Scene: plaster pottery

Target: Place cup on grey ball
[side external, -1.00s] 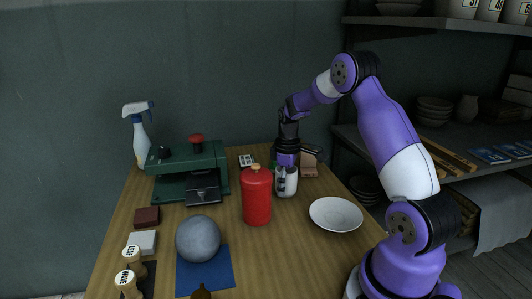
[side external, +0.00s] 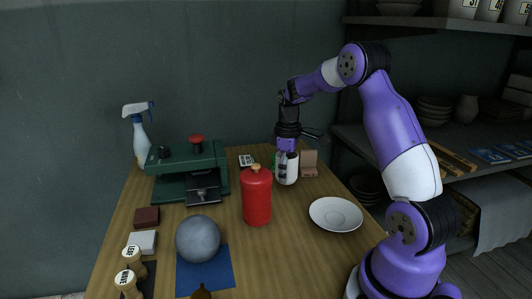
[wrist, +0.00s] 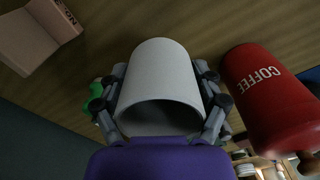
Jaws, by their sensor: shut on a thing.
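A white cup (side external: 291,174) is held in my gripper (side external: 285,163), behind and to the right of the red canister. In the wrist view the cup (wrist: 160,85) sits between both fingers of my gripper (wrist: 160,100), with its open mouth facing the camera. The gripper is shut on it. The grey ball (side external: 198,239) rests on a blue mat (side external: 218,274) at the front left of the table, well apart from the cup.
The red canister (side external: 257,197), marked COFFEE in the wrist view (wrist: 270,95), stands between cup and ball. A white bowl (side external: 336,214) lies to the right. A green machine (side external: 190,172), a spray bottle (side external: 141,137) and stamps (side external: 133,262) stand left.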

